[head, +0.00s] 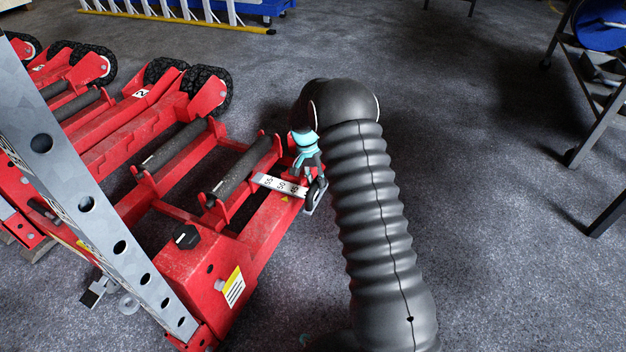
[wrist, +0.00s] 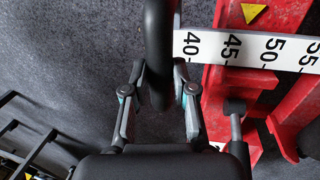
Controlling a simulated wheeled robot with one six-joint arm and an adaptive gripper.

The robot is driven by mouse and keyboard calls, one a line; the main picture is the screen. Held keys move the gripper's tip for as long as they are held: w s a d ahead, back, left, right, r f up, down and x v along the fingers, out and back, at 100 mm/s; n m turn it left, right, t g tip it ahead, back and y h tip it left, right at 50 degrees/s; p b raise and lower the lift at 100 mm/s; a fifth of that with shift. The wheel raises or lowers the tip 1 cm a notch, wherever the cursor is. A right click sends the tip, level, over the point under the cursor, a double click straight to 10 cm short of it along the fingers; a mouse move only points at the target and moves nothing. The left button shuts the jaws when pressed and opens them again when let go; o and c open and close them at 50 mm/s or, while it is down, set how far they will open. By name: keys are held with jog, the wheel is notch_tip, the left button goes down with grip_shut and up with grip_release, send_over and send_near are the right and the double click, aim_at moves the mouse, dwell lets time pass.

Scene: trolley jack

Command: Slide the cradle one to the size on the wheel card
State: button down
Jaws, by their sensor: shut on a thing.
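The nearest red cradle (head: 263,226) has two dark rollers, the closer one (head: 241,168) lying between red brackets. A white size scale (head: 279,184) runs across its right side. In the wrist view the scale (wrist: 252,48) reads 40, 45, 50 and 55 from left to right. My gripper (head: 312,180) is at the cradle's right side, by the scale's low end. In the wrist view my gripper (wrist: 160,106) is shut on a black looped handle (wrist: 158,52). The cradle's own number and the wheel card are not visible. I cannot tell which mark the scale is set to.
Another red cradle marked 2 (head: 141,93) stands behind left, with black wheels nearby. A perforated grey metal post (head: 85,205) crosses the left foreground. A metal stand (head: 597,105) is at the right. Grey floor (head: 470,200) between it and my arm is clear.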

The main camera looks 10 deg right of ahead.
jog(key=s+d, duration=0.2)
jog(key=shift+d, duration=0.3)
jog(key=c, duration=0.9)
grip_release()
jog(key=shift+d, duration=0.2)
jog(key=shift+c, duration=0.2)
jog(key=shift+r, duration=0.1)
notch_tip(320, 180, up, 12)
jog(key=w+a, duration=0.1)
jog(key=a, duration=0.1)
jog(key=shift+f, duration=0.2)
jog(key=shift+w, duration=0.15)
